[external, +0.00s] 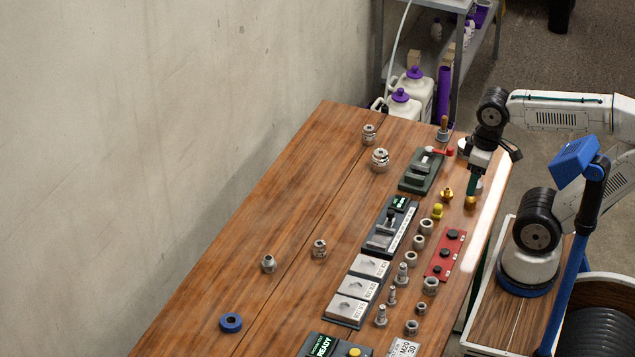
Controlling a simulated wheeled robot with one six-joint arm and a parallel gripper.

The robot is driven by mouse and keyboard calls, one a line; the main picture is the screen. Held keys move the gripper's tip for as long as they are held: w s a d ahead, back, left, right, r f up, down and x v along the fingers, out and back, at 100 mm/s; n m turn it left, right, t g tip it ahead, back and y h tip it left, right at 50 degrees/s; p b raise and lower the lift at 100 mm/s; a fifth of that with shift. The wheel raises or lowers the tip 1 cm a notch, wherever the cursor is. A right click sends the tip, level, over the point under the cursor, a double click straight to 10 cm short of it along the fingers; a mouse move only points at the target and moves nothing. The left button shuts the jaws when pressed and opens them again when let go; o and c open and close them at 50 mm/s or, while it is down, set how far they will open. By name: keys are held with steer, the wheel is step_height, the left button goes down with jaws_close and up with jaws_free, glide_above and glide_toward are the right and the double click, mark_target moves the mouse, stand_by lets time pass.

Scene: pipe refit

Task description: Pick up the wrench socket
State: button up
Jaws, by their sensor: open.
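Several short silver hollow pieces stand on the wooden bench, including one at the upper end of a row (425,227) and one lower by the red plate (430,286). I cannot tell which of them is the wrench socket. My gripper (471,194) points down near the bench's right edge, just above a brass fitting (470,203). It is open, though its fingers are small here. Whether it touches the brass fitting is unclear. A second brass fitting (447,195) stands to its left.
A green vise with a red handle (420,171) stands left of my gripper. A blue ring (230,323) lies lower left. The bench's left part is mostly free.

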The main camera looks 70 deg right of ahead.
steer(key=m+g, duration=0.2)
glide_above(320, 243)
step_height(320, 243, down, 20)
steer(key=shift+s+a+f, duration=0.1)
steer(key=shift+s+f, duration=0.05)
steer(key=shift+f, duration=0.05)
steer(key=shift+f+t, duration=0.2)
steer(key=shift+t, duration=0.1)
step_height(320, 243, down, 7)
steer(key=shift+f, duration=0.15)
steer(key=c, duration=1.1)
